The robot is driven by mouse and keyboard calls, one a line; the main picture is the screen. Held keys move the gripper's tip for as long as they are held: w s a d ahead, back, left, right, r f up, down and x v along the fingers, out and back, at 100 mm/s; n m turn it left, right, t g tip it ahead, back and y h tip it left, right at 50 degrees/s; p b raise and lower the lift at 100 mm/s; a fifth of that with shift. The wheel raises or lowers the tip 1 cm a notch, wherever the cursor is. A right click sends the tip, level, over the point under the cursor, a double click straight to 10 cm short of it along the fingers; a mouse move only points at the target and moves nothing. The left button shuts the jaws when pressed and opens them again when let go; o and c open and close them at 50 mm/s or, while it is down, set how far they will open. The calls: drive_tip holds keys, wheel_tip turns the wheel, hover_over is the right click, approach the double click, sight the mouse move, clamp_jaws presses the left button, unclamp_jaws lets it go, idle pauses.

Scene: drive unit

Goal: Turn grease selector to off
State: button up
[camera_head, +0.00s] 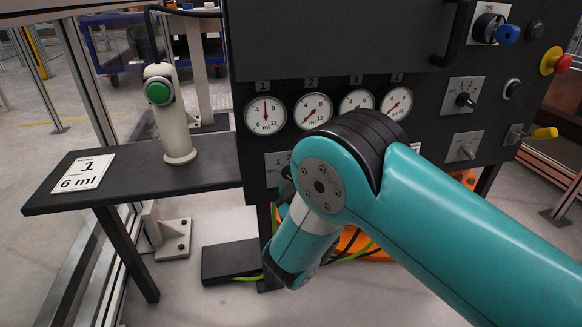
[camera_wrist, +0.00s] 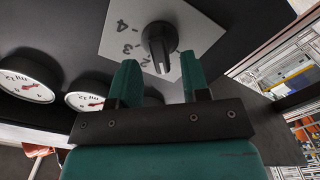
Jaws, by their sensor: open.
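The grease selector appears to be a black rotary knob (camera_wrist: 159,42) on a light grey plate (camera_wrist: 200,30) in the wrist view. The numbers 4, 3 and 2 show on the plate, upside down. My gripper (camera_wrist: 160,68) is open, with one green finger on each side of the knob's lower part in the picture. I cannot tell whether the fingers touch the knob or how deep they reach. In the head view, a plate marked 1 and 2 (camera_head: 273,163) shows under the left gauges; my arm hides most of it. My gripper is hidden there.
Several white gauges (camera_head: 265,114) line the black panel above the plate. At right are two more switch plates (camera_head: 463,98), a red emergency button (camera_head: 556,61), a yellow-handled switch (camera_head: 544,133) and a blue knob (camera_head: 508,34). A shelf (camera_head: 215,177) with a green-button post (camera_head: 175,130) stands left.

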drive_tip(key=shift+x, duration=1.1)
clamp_jaws()
drive_tip(key=shift+n, duration=0.4)
drive_tip(key=shift+a+f+n+p, duration=0.15)
drive_tip(key=shift+n+p, duration=1.2)
drive_tip(key=shift+n, duration=2.25)
drive_tip(key=shift+f, duration=0.1)
